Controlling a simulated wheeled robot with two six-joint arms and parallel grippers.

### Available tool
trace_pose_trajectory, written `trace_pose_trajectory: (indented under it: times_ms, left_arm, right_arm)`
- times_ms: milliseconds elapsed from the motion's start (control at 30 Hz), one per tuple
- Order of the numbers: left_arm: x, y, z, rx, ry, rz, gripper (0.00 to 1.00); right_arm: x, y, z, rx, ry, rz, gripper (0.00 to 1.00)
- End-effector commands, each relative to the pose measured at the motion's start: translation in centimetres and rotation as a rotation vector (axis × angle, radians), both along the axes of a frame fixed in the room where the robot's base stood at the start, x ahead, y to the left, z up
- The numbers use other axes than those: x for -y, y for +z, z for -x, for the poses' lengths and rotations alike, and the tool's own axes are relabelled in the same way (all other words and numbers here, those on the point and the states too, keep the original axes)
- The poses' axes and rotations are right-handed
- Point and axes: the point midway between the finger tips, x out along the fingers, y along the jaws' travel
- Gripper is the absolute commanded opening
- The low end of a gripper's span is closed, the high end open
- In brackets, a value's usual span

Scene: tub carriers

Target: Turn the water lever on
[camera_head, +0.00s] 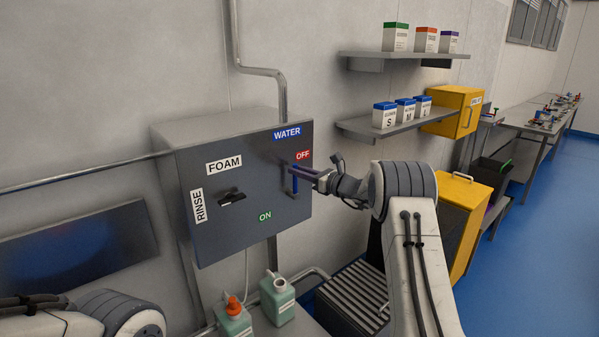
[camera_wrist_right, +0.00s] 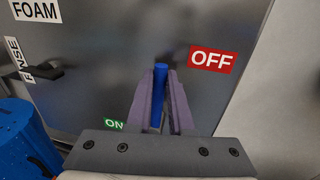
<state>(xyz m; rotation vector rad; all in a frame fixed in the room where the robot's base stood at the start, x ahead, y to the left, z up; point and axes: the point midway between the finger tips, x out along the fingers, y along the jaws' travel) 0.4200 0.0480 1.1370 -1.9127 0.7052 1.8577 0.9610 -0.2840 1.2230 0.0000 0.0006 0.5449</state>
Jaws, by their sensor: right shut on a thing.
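The blue water lever (camera_head: 294,183) is on the right part of the grey control box's front, below the blue WATER label (camera_head: 287,133). It hangs roughly vertical, between the red OFF label (camera_head: 303,155) and the green ON label (camera_head: 265,216). My right gripper (camera_head: 294,172) reaches it from the right and is shut on it. In the right wrist view the blue lever (camera_wrist_right: 159,90) stands between the two purple fingers (camera_wrist_right: 160,105), with OFF to the right and ON at lower left. My left arm shows at the lower left of the head view; its gripper is out of frame.
The box (camera_head: 220,165) also carries a black knob (camera_head: 232,198) near the FOAM and RINSE labels. Green bottles (camera_head: 278,298) stand below it. Shelves (camera_head: 390,124) with small containers and yellow cabinets (camera_head: 462,205) stand right. Blue floor (camera_head: 530,240) is free at far right.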

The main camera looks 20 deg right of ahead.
Motion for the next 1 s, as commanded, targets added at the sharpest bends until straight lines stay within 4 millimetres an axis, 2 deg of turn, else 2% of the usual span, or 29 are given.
trace_pose_trajectory:
  times_ms: [467,633,867,1000]
  left_arm:
    - [0.0,0.0,0.0,0.0,0.0,0.0,0.5]
    - [0.0,-0.6,0.0,0.0,0.0,0.0,0.5]
    - [0.0,-3.3,0.0,0.0,-0.001,0.0,0.5]
    - [0.0,-6.0,0.0,0.0,-0.001,0.0,0.5]
  right_arm:
    - [0.1,0.1,0.0,0.001,-0.002,0.0,0.0]
    - [-0.1,-0.1,0.0,0.008,-0.002,0.015,0.0]
    - [-1.1,-0.5,-0.1,0.041,0.002,0.103,0.0]
    - [-2.2,-0.9,-0.2,0.079,0.002,0.201,0.0]
